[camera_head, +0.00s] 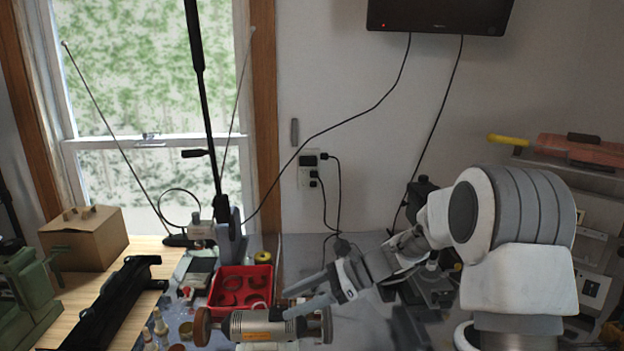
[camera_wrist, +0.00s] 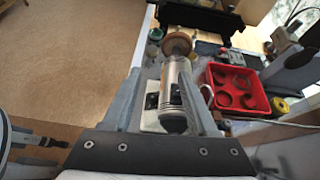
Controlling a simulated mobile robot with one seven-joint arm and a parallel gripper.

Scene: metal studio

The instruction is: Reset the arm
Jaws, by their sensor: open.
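My white and grey arm reaches in from the right in the head view. My gripper (camera_head: 288,303) is open, its two grey fingers apart just above a silver cylindrical motor-like tool (camera_head: 262,326). In the wrist view my gripper (camera_wrist: 165,80) has its fingers on either side of the tool (camera_wrist: 172,85), which has a brown round end pointing away. I cannot tell whether a finger touches the tool.
A red tray (camera_head: 239,284) of curved parts sits behind the tool. A cardboard box (camera_head: 84,240), a black case (camera_head: 115,306) and a green vise (camera_head: 22,290) stand at the left. A lamp stand (camera_head: 229,238) rises behind the tray. Brown floor (camera_wrist: 70,60) shows left.

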